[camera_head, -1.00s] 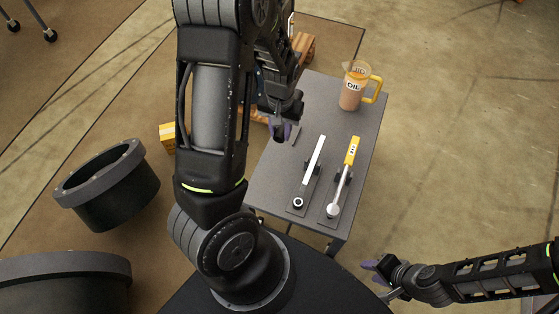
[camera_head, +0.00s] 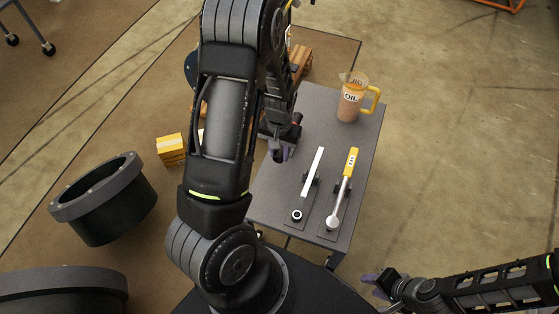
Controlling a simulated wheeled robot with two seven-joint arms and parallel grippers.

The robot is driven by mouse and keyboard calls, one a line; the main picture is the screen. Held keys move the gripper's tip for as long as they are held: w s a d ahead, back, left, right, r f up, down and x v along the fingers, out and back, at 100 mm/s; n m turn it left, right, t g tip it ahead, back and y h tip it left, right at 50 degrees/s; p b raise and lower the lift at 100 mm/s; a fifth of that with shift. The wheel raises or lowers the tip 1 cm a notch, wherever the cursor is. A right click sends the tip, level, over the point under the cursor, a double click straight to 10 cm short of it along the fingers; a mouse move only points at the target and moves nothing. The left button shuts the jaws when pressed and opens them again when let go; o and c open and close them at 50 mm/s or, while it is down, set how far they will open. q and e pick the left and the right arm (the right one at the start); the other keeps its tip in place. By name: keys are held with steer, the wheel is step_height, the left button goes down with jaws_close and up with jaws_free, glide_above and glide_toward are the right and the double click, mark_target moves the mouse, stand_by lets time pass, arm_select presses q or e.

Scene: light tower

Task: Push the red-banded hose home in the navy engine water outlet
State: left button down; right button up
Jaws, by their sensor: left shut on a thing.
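I cannot identify the red-banded hose or the navy water outlet. A dark rounded part (camera_head: 190,67) shows partly behind my left arm. My right gripper (camera_head: 371,285) is low at the right, clear of the table, and looks open and empty.
The grey table (camera_head: 265,196) carries a white-handled tool (camera_head: 313,172), a yellow-handled tool (camera_head: 350,163) and an oil jug (camera_head: 350,100). A yellow box (camera_head: 171,149) and a wooden pallet (camera_head: 300,57) are on the floor. Large black flanged cylinders (camera_head: 105,205) stand at left.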

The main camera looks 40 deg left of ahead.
mark_target(280, 161)
arm_select(q)
steer(key=shift+r, duration=0.1)
steer(key=shift+f+b, duration=0.4)
steer(key=shift+f, duration=1.9)
steer(key=shift+f, duration=0.1)
steer(key=shift+f, duration=0.15)
steer(key=c, duration=1.1)
jaws_free()
step_height(280, 161, up, 8)
steer(key=shift+a+f+p, duration=0.1)
steer(key=shift+p, duration=0.7)
